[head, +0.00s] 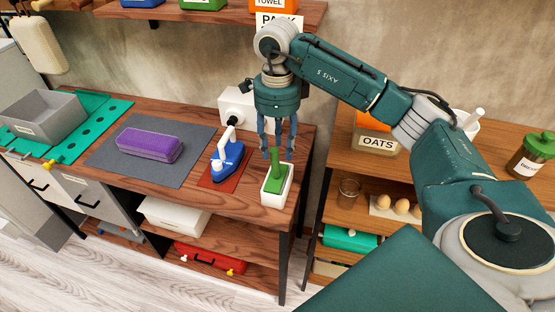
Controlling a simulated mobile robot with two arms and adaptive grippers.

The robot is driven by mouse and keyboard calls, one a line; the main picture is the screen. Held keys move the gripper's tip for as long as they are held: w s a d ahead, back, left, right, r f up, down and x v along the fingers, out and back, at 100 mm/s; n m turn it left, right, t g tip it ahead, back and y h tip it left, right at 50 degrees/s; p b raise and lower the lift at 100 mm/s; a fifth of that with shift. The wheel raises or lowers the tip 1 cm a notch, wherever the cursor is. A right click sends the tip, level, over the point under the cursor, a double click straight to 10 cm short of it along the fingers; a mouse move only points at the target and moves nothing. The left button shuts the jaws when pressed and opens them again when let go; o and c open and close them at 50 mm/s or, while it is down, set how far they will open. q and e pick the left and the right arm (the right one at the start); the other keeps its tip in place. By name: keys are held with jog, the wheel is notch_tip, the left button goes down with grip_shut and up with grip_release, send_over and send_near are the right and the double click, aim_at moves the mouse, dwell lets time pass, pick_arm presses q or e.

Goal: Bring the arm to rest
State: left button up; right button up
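My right gripper (277,148) hangs from my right arm, fingers pointing down, over the right end of the wooden bench (188,195). Its blue fingers are spread apart. Just below and partly between the fingertips is the upright green handle (274,163) of an object standing in a small white holder (275,197). The fingers do not appear closed on it; exact clearance cannot be told. My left gripper does not show.
A blue and white tool (228,158) stands on a red mat left of the gripper. A purple case (149,145) lies on a grey mat. A grey bin (44,115) is at far left. At right, a shelf holds a box labelled OATS (376,142) and eggs (400,207).

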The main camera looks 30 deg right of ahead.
jog(key=shift+r, duration=1.6)
